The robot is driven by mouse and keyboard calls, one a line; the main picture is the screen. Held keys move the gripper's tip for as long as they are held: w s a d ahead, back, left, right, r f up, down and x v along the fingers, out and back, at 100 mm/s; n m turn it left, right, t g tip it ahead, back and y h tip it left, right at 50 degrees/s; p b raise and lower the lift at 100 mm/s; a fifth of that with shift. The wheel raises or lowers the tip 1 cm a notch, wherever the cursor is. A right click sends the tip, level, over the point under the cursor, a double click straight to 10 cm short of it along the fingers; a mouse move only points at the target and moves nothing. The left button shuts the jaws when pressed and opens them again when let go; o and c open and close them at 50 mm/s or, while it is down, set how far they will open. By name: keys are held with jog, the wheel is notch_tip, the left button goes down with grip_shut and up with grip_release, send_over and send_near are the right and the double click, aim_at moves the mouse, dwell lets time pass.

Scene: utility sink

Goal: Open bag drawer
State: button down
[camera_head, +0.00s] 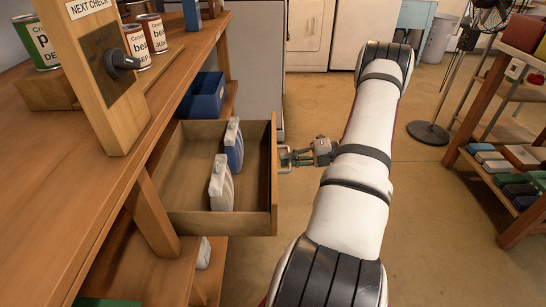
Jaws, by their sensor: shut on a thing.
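The wooden drawer (180,216) stands pulled out from under the wooden counter at the left, and its inside shows from above. It holds a white jug-like container (221,184) and a blue and white one (234,147), both upright near its front panel. A metal handle (284,158) is on the outer face of the drawer front. My gripper (290,158) is at the handle, shut on it, coming from the right. The fingertips are small in the picture and partly merge with the handle.
The counter (75,165) carries several cans (138,46) and a post with a dark knob (121,62). A blue bin (203,97) sits behind the drawer. A shelf (510,150) and a fan stand (428,132) are at the right. The floor around my arm is clear.

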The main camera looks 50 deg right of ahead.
jog(key=shift+f+v, duration=0.2)
jog(key=shift+v, duration=0.85)
jog(key=shift+f+v, duration=0.25)
jog(key=shift+v, duration=0.75)
jog(key=shift+s, duration=0.1)
jog(key=c, duration=1.7)
grip_release()
jog(key=shift+o, duration=0.2)
jog(key=shift+d, duration=0.1)
jog(key=v, duration=1.1)
jog(key=shift+s+d, duration=0.25)
jog(key=shift+s, duration=0.1)
